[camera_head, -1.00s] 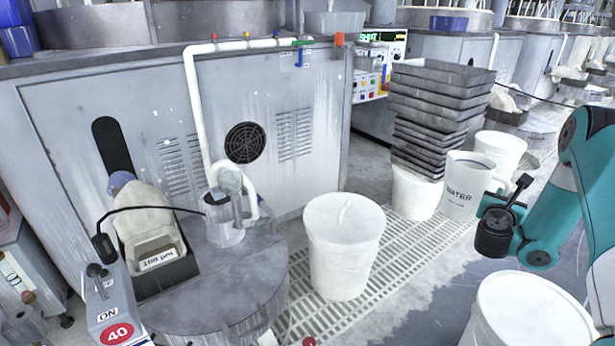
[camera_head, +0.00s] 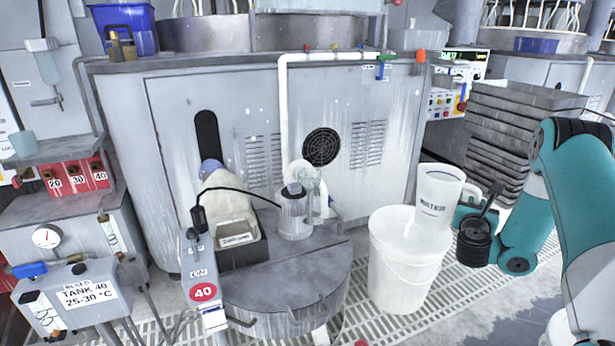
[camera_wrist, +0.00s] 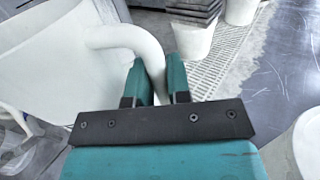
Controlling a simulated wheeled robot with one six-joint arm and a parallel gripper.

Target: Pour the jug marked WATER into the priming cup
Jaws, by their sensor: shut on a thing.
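My gripper (camera_wrist: 158,78) is shut on the jug's curved handle; the jug's white body (camera_wrist: 45,60) fills the left of the wrist view. In the head view my gripper (camera_head: 466,212) is at the jug's right side, partly hidden. The jug's contents are hidden.
The white bucket (camera_head: 400,275) stands between the drum (camera_head: 285,290) and my arm. A white pipe (camera_head: 284,110) runs down behind the clear vessel. Stacked grey trays (camera_head: 500,130) are behind my arm.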

